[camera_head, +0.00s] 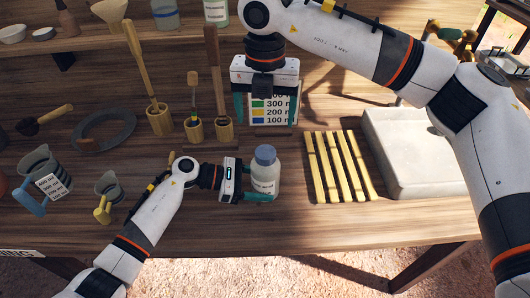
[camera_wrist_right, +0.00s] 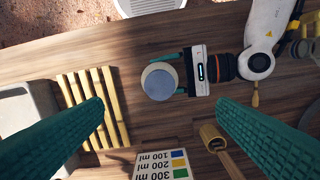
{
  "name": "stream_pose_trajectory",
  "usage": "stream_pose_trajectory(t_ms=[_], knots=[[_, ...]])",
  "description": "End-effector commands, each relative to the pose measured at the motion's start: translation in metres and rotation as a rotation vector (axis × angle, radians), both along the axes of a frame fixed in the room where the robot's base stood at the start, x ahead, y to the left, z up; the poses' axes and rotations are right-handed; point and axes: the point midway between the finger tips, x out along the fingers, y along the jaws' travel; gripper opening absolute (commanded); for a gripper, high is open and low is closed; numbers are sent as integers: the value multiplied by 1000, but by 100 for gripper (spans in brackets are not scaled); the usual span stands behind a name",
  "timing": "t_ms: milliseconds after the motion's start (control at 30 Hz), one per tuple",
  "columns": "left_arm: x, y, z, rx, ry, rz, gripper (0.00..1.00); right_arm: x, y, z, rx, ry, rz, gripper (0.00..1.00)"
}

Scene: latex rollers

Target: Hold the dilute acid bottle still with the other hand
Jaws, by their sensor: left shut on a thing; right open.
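The dilute acid bottle (camera_head: 265,176) is a small white bottle with a blue-grey cap and a label. It stands upright near the table's front edge. My left gripper (camera_head: 262,182) is shut on it from the left side. In the right wrist view the bottle (camera_wrist_right: 161,80) is seen from above, with the left gripper (camera_wrist_right: 180,75) at its side. My right gripper (camera_head: 267,112) is open and empty, farther back, over the colour-coded volume card. In its own wrist view its two green fingers stand wide apart (camera_wrist_right: 160,105).
The volume card (camera_head: 270,104) stands behind the bottle. A rack of yellow wooden slats (camera_head: 338,166) and a pale tray (camera_head: 385,120) lie to the right. Wooden pots with tools (camera_head: 160,118) and measuring jugs (camera_head: 45,170) are on the left. A shelf (camera_head: 90,40) runs along the back.

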Motion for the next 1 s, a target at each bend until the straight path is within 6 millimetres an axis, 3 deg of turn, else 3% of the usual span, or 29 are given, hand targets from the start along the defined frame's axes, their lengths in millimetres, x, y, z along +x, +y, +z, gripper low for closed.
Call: stream_pose_trajectory(t_ms=[133,433,467,600,867,1000], knots=[[0,0,-1,2,2,0,19,0,0,12,-1,0,0,81],[0,0,-1,2,2,0,19,0,0,14,-1,1,0,81],[0,0,-1,2,2,0,69,0,0,14,-1,1,0,81],[0,0,-1,2,1,-1,90,0,0,14,-1,1,0,81],[0,1,0,1,0,0,90,0,0,14,-1,1,0,81],[0,11,3,1,0,1,90,0,0,14,-1,1,0,81]])
